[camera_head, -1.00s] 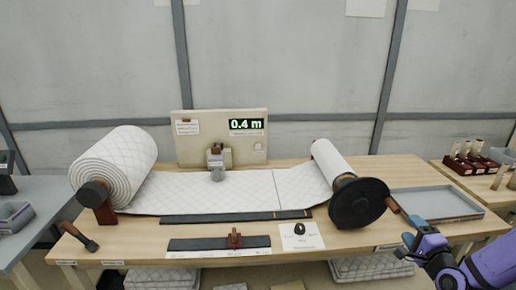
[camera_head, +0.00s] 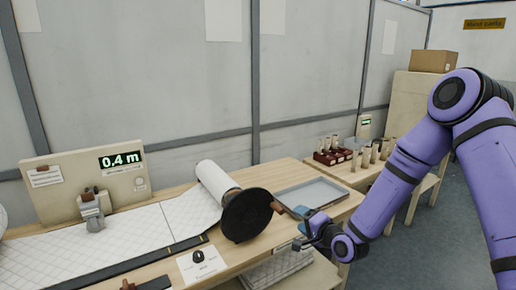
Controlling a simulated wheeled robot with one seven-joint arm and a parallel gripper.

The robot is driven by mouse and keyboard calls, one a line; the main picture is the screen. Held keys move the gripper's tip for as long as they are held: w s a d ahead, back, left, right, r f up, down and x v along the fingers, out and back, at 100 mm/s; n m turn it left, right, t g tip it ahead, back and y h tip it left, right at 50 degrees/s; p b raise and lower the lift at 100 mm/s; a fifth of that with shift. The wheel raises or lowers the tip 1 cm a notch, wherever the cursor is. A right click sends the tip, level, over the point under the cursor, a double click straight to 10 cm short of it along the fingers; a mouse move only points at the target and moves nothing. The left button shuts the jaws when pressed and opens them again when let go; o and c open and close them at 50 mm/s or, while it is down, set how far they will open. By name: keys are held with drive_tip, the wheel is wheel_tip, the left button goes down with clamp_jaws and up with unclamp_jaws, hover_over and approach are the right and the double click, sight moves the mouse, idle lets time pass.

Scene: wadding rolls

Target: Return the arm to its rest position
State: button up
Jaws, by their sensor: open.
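My gripper (camera_head: 303,222) is at the right of the bench, between the black winding disc and the grey tray's near side. It is small in the picture, and I see nothing held in it. My purple arm (camera_head: 402,175) reaches in from the right, bent high at the elbow. The black disc (camera_head: 246,216) with its brown crank handle (camera_head: 277,207) stands at the end of the smaller white roll (camera_head: 214,182). The gripper is close to the handle; whether they touch I cannot tell.
The quilted wadding (camera_head: 110,243) lies flat along the bench. A panel reads 0.4 m (camera_head: 120,160). The grey tray (camera_head: 340,188) is empty. A second table (camera_head: 372,180) at the back right holds several pegs and red blocks. A cardboard box (camera_head: 433,61) sits on a cabinet behind my arm.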

drive_tip(key=s+d+r+n+g+h, duration=0.2)
drive_tip(key=s+d+r+n+h, duration=0.25)
drive_tip(key=r, duration=0.65)
drive_tip(key=s+d+r+n+g+h, duration=0.2)
drive_tip(key=s+d+r+h, duration=0.3)
drive_tip(key=d+r, duration=0.4)
drive_tip(key=s+d+r+g, duration=0.1)
drive_tip(key=s+r, duration=0.2)
drive_tip(key=s, duration=0.6)
drive_tip(key=s+d+r+n+g, duration=0.1)
drive_tip(key=s+d+r, duration=0.1)
drive_tip(key=s, duration=0.7)
drive_tip(key=s+d+r+n+g, duration=0.1)
drive_tip(key=s+r, duration=0.4)
drive_tip(key=s, duration=0.5)
drive_tip(key=shift+d+g, duration=0.55)
drive_tip(key=shift+g, duration=0.05)
